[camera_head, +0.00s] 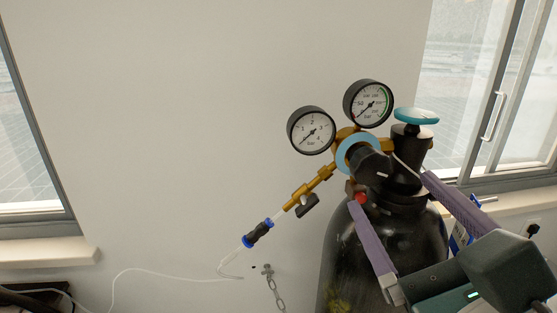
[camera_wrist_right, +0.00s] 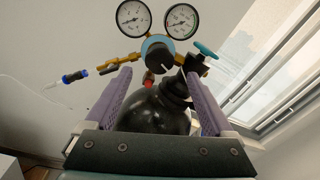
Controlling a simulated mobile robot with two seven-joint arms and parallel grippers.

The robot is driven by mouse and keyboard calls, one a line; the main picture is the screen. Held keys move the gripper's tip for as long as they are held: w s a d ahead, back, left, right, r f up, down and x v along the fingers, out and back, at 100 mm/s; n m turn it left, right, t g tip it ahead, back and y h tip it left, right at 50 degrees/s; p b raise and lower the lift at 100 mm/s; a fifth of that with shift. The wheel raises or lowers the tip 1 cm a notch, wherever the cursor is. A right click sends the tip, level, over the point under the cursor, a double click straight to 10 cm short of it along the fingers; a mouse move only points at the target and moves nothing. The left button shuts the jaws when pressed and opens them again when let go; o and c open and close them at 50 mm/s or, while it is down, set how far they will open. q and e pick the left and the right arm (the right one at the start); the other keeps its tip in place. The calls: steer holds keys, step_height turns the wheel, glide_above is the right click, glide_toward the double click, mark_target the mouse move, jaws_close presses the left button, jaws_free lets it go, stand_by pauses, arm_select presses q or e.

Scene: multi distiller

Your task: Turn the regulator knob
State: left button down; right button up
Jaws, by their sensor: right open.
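The regulator knob (camera_head: 371,164) is a black cylinder in front of a light-blue ring, on a brass regulator (camera_head: 322,175) with two round gauges. In the right wrist view the knob (camera_wrist_right: 159,57) lies ahead, between the two finger lines and beyond the tips. The regulator sits on a black gas cylinder (camera_head: 345,262). My right gripper (camera_head: 388,189) comes in from the lower right with its purple fingers spread, in front of the cylinder's top. It also shows in the right wrist view (camera_wrist_right: 160,82), open and empty. My left gripper is not in view.
A teal valve wheel (camera_head: 417,116) tops the cylinder valve, close to the right finger. A red part (camera_head: 361,197) sits below the knob. A thin hose (camera_head: 160,271) runs left from the blue-black connector (camera_head: 257,233). A chain (camera_head: 275,290) hangs on the wall. Windows flank the wall.

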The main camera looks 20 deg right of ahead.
mark_target(374, 172)
steer(key=p+x, duration=0.1)
steer(key=x, duration=0.5)
steer(key=shift+r+p, duration=0.15)
steer(key=shift+p, duration=0.2)
steer(key=shift+x, duration=0.75)
steer(key=shift+c, duration=0.2)
steer(key=c, duration=1.3)
